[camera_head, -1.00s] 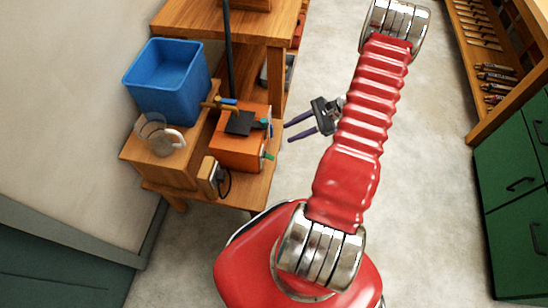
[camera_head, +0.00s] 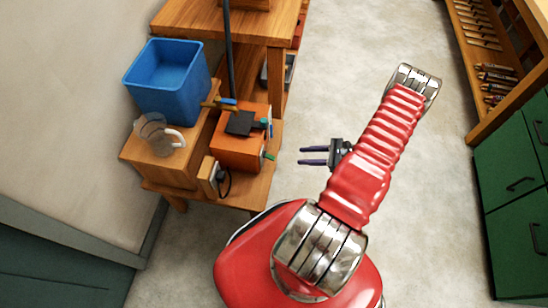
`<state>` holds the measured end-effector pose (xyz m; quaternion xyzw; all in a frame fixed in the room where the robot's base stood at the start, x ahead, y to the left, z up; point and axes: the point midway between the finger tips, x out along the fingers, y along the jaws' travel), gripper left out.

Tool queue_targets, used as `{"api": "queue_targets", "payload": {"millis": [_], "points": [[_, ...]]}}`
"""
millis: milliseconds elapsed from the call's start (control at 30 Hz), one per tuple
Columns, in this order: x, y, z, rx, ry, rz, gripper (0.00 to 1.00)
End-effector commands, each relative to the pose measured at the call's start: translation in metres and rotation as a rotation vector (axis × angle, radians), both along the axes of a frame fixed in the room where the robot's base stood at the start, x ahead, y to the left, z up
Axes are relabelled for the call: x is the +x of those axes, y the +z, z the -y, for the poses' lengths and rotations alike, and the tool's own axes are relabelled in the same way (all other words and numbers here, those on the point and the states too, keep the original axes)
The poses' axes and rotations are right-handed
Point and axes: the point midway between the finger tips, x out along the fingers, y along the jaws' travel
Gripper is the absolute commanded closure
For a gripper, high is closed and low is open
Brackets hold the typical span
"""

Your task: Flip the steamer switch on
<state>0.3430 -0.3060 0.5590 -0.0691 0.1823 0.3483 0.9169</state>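An orange box (camera_head: 240,151), which looks like the steamer unit, sits on the wooden stand. It has a black plate on top and small green and blue fittings on its right side. A small wooden block with a pale plate (camera_head: 209,177) is in front of it at the lower left, with a black cord beside it. I cannot tell which part is the steamer switch. My gripper (camera_head: 301,156) is to the right of the orange box, clear of it. Its two dark purple fingers are apart, pointing left, with nothing between them.
A blue bin (camera_head: 168,82) and a clear jug (camera_head: 158,135) stand on the wooden stand (camera_head: 250,190) left of the orange box. A dark upright pole (camera_head: 228,60) rises behind it. Green cabinets (camera_head: 512,190) are at the right. Open floor lies between.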

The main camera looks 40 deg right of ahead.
Motion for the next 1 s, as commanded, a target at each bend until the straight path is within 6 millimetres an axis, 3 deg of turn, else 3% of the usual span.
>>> {"api": "queue_targets", "payload": {"millis": [367, 1000], "points": [[0.018, -0.01, -0.018, 0.002, 0.005, -0.001, 0.64], [0.085, -0.047, -0.076, 0.0, 0.004, 0.0, 0.64]]}}
